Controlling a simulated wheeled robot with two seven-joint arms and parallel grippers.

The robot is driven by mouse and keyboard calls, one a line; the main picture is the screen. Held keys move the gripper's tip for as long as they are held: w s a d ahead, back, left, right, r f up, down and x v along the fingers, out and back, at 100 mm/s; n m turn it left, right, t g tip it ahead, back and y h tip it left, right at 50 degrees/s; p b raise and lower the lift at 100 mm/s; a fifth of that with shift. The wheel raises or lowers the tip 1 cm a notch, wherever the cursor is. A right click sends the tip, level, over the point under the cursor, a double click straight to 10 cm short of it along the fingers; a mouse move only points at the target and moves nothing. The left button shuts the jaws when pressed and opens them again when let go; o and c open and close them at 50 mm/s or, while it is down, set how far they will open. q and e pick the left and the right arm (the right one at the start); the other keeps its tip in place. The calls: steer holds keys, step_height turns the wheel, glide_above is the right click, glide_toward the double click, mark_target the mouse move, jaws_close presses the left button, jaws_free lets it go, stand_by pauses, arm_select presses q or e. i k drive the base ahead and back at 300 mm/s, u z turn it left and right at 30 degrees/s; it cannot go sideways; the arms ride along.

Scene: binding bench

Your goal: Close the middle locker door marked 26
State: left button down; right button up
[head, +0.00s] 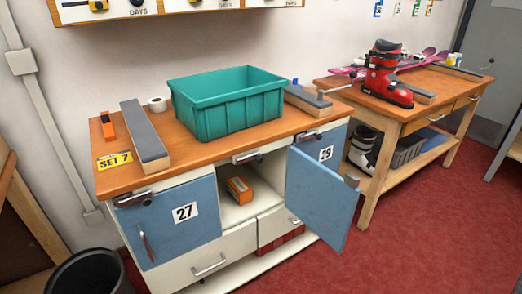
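The middle locker door (318,204) is a blue panel standing wide open. It is hinged at the right side of the middle compartment and swung out toward the front right. No number 26 is visible on the face I see. The middle compartment (262,180) is open and holds an orange box (239,190). The left door marked 27 (160,225) is shut. The right door marked 29 (338,141) is partly hidden behind the open door. Neither of my grippers is in view.
On the wooden top (185,157) stand a green crate (230,105) and grey-topped blocks. Drawers (215,258) lie below the doors. A black bin (90,275) stands at the front left. A bench (440,95) with a red ski boot is at right. Red floor in front right is clear.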

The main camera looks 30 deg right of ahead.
mark_target(325, 201)
steer(key=u, duration=2.6)
steer(key=k, duration=2.7)
steer(key=z, duration=1.9)
steer(key=k, duration=0.45)
steer(key=z, duration=0.15)
steer(key=i, duration=1.2)
steer(key=u, duration=0.75)
